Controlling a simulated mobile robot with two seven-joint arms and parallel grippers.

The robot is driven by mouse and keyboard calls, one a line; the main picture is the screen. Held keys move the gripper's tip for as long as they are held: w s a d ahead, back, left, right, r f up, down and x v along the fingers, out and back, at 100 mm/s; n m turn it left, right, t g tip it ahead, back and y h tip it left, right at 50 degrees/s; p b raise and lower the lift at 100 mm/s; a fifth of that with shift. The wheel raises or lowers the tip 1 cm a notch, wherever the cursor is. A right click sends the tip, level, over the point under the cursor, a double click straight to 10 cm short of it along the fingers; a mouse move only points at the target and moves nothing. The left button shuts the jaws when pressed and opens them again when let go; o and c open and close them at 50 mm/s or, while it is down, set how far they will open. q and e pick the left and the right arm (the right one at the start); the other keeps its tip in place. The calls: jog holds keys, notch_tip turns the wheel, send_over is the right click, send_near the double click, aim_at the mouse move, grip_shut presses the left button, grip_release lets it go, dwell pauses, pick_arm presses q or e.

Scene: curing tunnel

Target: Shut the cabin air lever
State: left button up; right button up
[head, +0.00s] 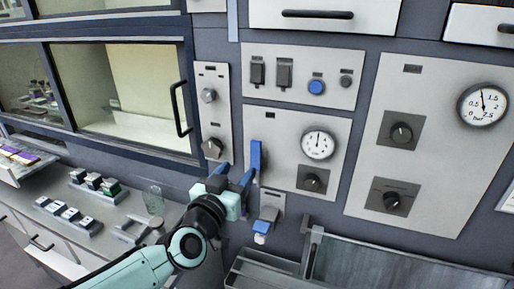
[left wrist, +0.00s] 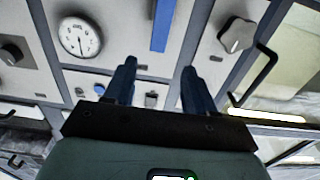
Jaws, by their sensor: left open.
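A long blue lever (head: 256,158) stands upright on the left edge of a pale panel (head: 285,168) with a round gauge. A smaller blue-tipped handle (head: 261,230) sits on a small plate below it. The labels are too small to read, so I cannot tell from them which is the cabin air lever. My left gripper (head: 235,174) is open and empty, just left of and below the long lever. In the left wrist view the long lever (left wrist: 163,25) shows beyond the gap between my open fingers (left wrist: 159,68). I cannot tell whether a finger touches it. My right gripper is out of view.
A narrow panel with grey knobs (head: 208,96) is left of the lever. A window with a black handle (head: 180,108) is further left. Switches (head: 270,74) are above. A counter (head: 100,228) with small blocks and a glass jar (head: 154,200) is lower left. A metal trough (head: 370,262) is lower right.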

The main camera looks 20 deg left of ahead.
aim_at(255, 150)
pick_arm(q)
jog(key=w, duration=0.8)
jog(key=w+p, duration=0.1)
jog(key=w, duration=0.3)
jog(key=shift+w+a+f, duration=0.1)
jog(key=shift+w+a, duration=0.1)
jog(key=shift+a, duration=0.05)
grip_shut()
